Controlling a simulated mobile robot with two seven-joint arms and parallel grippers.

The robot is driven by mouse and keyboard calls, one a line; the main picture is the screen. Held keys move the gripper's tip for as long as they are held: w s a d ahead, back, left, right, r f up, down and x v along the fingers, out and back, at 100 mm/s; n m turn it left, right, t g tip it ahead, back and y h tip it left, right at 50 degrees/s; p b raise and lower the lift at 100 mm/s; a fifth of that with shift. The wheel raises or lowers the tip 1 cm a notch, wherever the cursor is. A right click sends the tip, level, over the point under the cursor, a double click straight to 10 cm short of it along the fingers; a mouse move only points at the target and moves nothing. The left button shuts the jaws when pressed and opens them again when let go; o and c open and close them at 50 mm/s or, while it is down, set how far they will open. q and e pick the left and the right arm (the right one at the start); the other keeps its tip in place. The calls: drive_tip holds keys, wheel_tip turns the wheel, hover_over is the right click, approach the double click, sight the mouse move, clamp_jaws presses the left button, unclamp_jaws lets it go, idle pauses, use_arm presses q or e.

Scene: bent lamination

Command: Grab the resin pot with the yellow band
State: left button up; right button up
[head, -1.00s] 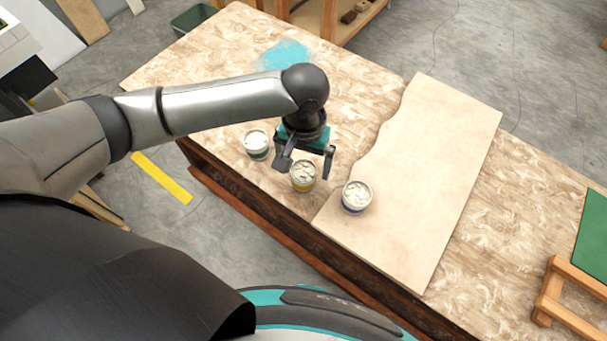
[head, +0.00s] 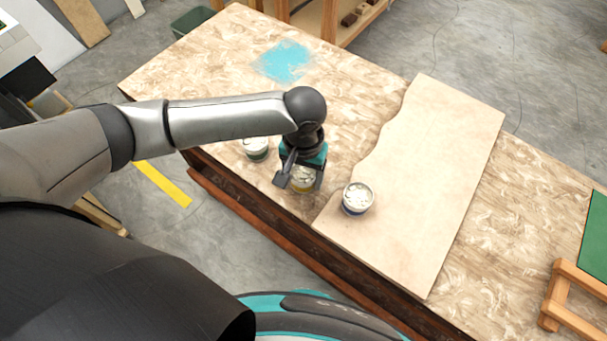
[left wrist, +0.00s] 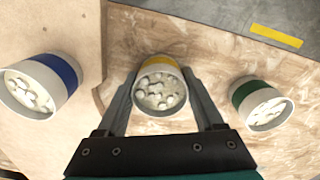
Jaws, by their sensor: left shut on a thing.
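The resin pot with the yellow band (head: 302,183) stands on the patterned table near its front edge. In the left wrist view the same pot (left wrist: 160,90) sits between the two fingers, its white lumpy contents showing. My left gripper (head: 301,184) is lowered over it and shut on it, one finger on each side. A pot with a blue band (head: 357,199) is to its right; it also shows at the left of the left wrist view (left wrist: 40,86). My right gripper is not in view.
A pale wavy-edged board (head: 430,180) lies on the table (head: 215,75) under the blue-banded pot. A cyan patch (head: 283,62) marks the table's far part. A wooden frame with a green panel (head: 575,295) stands at the right. The far table left of the board is clear.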

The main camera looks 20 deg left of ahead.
use_arm(q)
drive_tip(key=c, duration=0.6)
drive_tip(key=shift+c, duration=0.2)
